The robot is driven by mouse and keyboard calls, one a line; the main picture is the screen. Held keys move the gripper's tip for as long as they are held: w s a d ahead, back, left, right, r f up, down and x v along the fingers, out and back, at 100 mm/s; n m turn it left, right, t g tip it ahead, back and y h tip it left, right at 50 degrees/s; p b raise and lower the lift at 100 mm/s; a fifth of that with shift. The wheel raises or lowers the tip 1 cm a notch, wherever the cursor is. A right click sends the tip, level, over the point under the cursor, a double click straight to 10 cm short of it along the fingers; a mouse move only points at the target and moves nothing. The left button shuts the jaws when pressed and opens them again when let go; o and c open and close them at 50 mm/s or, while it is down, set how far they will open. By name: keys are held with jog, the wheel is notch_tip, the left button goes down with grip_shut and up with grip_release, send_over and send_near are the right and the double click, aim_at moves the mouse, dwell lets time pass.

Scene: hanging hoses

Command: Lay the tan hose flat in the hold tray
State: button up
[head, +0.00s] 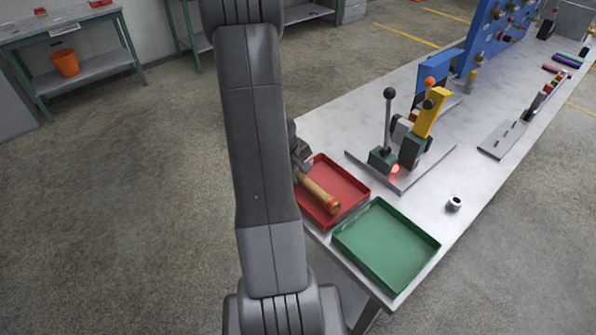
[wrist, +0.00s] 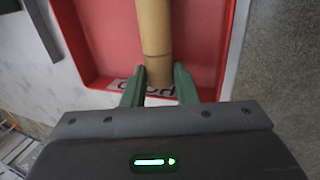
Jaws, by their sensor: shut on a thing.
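The tan hose (head: 320,194) lies over or in the red tray (head: 361,191), with its near end close to the tray's front corner. In the wrist view the hose (wrist: 154,35) runs up out of the picture from between my fingers. My gripper (wrist: 159,88) is shut on the hose near one end, with a green finger on each side. The red tray (wrist: 233,45) there bears lettering partly hidden by the hose and fingers, which reads like "hold". In the head view my arm hides much of the gripper. I cannot tell whether the hose touches the tray floor.
A green tray (head: 387,243) stands beside the red one at the table's near edge. A fixture with a black-knobbed lever (head: 388,125) and a yellow part (head: 430,115) stands behind. A small metal nut-like piece (head: 454,204) lies to the right. The tabletop around it is clear.

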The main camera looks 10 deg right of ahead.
jog(key=shift+f, duration=0.4)
jog(key=o, duration=1.1)
jog(key=shift+r, duration=0.1)
jog(key=p+v, duration=0.1)
jog(key=v, duration=1.2)
jog(key=shift+s+r, duration=0.1)
jog(key=shift+r, duration=0.25)
